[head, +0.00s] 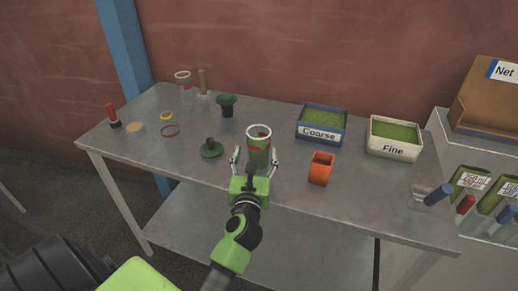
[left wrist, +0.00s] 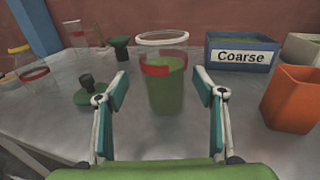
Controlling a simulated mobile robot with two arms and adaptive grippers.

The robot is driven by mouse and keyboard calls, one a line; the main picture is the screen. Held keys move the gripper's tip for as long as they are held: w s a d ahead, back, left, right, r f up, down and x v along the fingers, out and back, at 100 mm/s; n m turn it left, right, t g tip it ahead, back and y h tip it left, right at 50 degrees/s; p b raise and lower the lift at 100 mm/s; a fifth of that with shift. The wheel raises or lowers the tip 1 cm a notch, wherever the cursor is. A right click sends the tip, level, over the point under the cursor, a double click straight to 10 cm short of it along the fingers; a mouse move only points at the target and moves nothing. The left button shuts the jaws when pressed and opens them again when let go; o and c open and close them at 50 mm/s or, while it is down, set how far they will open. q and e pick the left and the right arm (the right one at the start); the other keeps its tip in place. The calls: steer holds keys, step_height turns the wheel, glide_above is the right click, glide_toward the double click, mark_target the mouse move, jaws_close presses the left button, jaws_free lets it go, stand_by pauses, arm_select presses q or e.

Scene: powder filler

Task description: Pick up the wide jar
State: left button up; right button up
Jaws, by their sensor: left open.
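The wide jar (head: 258,150) is a clear jar with a white rim, a red band and green contents. It stands upright on the grey table. In the left wrist view the jar (left wrist: 165,92) is straight ahead, between and beyond my fingers. My left gripper (head: 259,160) is open at the near side of the jar, one finger towards each side. In the left wrist view the left gripper (left wrist: 162,88) shows a gap between each finger and the jar. My right gripper is not in view.
The Coarse bin (head: 321,135) and Fine bin (head: 394,152) are behind and to the right. A clear narrow jar (head: 184,88) stands at the back left.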

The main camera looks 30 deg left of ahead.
arm_select(q)
steer(key=shift+d+p+x, duration=0.15)
steer(key=shift+p+x, duration=0.05)
steer(key=shift+x, duration=1.3)
steer(key=shift+d+p+x, duration=0.15)
steer(key=shift+p+x, duration=0.05)
steer(key=shift+x, duration=1.3)
steer(key=shift+w, duration=0.15)
steer(key=c, duration=1.4)
